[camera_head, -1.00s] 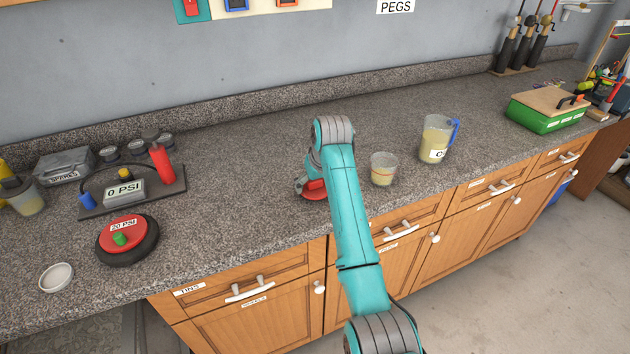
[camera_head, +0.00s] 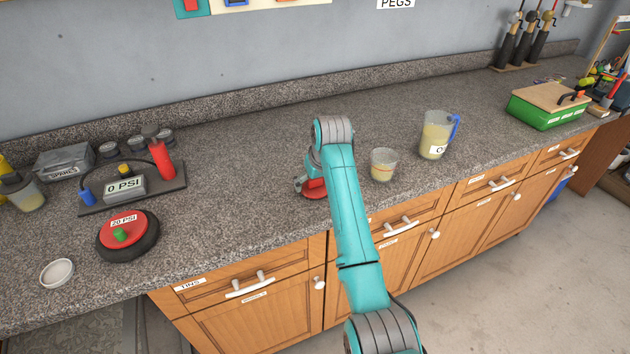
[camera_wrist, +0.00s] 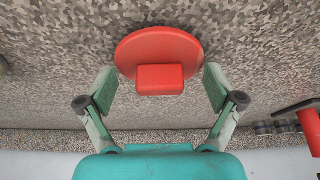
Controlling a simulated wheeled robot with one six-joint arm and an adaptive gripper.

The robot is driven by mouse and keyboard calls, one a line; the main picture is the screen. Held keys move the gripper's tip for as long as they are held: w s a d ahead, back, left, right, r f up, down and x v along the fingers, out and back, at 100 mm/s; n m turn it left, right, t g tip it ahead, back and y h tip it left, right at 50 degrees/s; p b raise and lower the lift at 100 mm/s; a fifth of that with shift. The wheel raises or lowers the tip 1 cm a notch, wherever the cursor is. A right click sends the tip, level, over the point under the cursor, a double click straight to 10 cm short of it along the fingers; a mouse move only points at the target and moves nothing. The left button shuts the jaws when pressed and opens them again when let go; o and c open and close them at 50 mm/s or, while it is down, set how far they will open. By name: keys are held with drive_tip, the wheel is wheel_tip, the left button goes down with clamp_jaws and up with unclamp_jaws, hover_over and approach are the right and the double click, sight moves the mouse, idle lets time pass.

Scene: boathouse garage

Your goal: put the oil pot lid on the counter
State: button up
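The red round lid (camera_head: 315,193) with a block-shaped handle appears to lie flat on the speckled counter (camera_head: 250,190), left of the small clear pot. It also shows in the wrist view (camera_wrist: 160,48), with its handle toward my gripper. My gripper (camera_wrist: 160,90) is open, with one finger on each side of the handle and a gap on both sides. In the head view my arm hides most of the gripper. The small clear pot (camera_head: 383,168) with pale contents and an orange band stands uncovered right of my arm.
A jug (camera_head: 434,138) with a blue handle stands right of the pot. A green box (camera_head: 545,113) is farther right. A pressure gauge board (camera_head: 140,192), a red-topped wheel (camera_head: 127,237) and a white dish (camera_head: 57,273) are at left. The counter between is clear.

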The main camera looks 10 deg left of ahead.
idle(0.3)
drive_tip(key=v, duration=1.2)
clamp_jaws()
idle(0.4)
idle(0.8)
